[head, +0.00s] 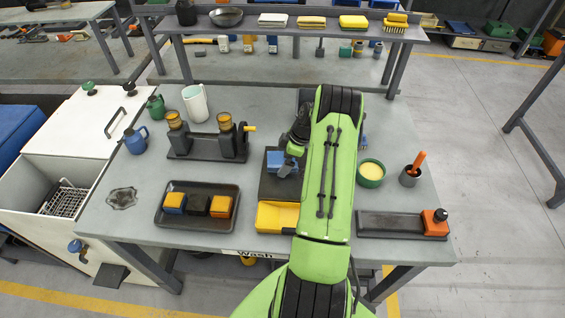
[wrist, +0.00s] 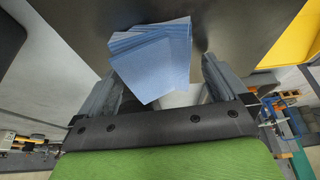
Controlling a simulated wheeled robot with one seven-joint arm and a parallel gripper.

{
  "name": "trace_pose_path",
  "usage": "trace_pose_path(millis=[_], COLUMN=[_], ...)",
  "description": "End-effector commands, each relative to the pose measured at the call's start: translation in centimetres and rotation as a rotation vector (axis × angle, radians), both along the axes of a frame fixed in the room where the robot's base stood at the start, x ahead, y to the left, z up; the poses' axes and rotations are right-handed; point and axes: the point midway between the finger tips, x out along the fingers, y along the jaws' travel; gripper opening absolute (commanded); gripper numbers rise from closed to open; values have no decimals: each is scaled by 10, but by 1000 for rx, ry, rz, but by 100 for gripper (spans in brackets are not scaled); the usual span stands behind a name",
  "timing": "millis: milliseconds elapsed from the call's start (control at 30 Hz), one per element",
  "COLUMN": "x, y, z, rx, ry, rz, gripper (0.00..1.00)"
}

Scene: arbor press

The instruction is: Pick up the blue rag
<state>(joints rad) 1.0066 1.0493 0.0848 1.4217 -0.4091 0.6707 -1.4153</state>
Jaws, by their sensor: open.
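The blue rag (wrist: 152,52) looks like a folded stack of cloth layers on a dark flat surface (wrist: 225,25). In the head view the blue rag (head: 276,158) lies on a dark block (head: 270,188) near the table's middle, partly hidden by my arm. My gripper (wrist: 163,68) is open, with one finger on each side of the rag in the wrist view. The near part of the rag lies between the fingers. I cannot tell whether the fingers touch it. In the head view my gripper (head: 290,165) is just above the rag's right side, partly covered by my arm.
A yellow tray (head: 277,217) sits in front of the dark block. A dark tray (head: 197,222) with several colored blocks is to the left. A green bowl (head: 371,173) and a cup with an orange handle (head: 410,177) stand to the right. A two-post fixture (head: 207,146) stands behind left.

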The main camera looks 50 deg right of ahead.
Motion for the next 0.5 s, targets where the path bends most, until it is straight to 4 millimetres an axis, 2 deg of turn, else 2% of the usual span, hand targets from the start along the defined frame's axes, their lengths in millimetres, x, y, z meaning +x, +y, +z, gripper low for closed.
trace_pose_path(millis=[233, 500], x=[0, 0], y=[0, 0], z=[-2, -2], rx=[0, 0], ry=[0, 0], rz=[-1, -1], gripper=[100, 60])
